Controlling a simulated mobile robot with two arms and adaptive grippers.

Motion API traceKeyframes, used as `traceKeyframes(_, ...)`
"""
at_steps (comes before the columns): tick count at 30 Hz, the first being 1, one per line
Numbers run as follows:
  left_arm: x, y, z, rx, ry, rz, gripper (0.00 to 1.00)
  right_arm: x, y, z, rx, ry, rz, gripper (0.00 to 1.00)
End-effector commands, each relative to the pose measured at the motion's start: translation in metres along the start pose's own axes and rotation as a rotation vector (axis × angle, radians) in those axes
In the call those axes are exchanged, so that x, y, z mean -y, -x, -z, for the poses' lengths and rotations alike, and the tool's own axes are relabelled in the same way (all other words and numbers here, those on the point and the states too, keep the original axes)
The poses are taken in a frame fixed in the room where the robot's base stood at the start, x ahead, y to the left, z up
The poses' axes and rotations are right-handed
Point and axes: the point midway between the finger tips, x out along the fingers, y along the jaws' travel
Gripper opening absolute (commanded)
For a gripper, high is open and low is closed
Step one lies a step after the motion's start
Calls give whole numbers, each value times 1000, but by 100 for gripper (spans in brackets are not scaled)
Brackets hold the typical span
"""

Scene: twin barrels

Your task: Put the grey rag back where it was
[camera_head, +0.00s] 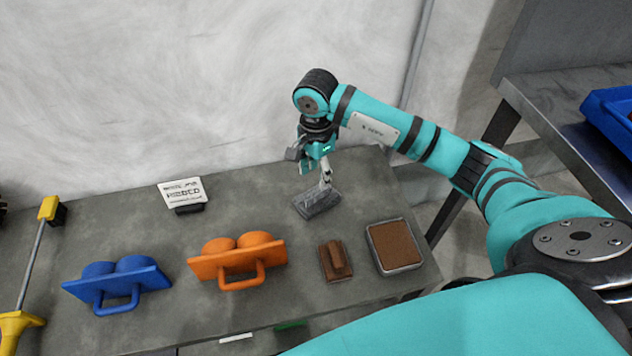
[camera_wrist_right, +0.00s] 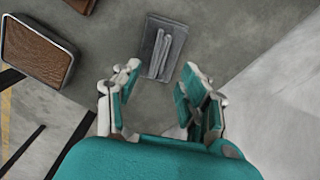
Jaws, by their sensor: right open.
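The grey rag (camera_head: 316,201) lies near the back right of the grey workbench, under my right gripper (camera_head: 316,172). In the right wrist view the rag (camera_wrist_right: 163,52) shows as lighter folded strips on a darker grey rectangle; I cannot tell whether that rectangle is part of it or a separate mat. My right gripper (camera_wrist_right: 160,76) is open with nothing between its fingers. In the wrist view the rag lies just beyond the fingertips, lined up with the gap. In the head view one fingertip overlaps the rag's far edge; contact is unclear. My left gripper is not in view.
A brown block with a handle (camera_head: 336,262) and a metal-rimmed tray with a brown surface (camera_head: 371,242) stand in front of the rag. Orange twin barrels (camera_head: 238,262), blue twin barrels (camera_head: 117,285), a white card (camera_head: 182,193) and a yellow clamp (camera_head: 18,328) are further left.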

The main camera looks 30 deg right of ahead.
Motion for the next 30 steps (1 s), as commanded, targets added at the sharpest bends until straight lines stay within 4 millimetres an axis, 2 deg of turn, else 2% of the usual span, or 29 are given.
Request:
traceKeyframes(1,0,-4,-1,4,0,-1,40,1,13,0,-1,1,3,43)
traceKeyframes(3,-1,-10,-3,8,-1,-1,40,0,24,0,0,1,2,43)
traceKeyframes(9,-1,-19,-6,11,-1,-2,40,0,41,0,0,0,-1,43)
traceKeyframes(30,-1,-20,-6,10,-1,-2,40,0,42,0,1,0,-1,43)
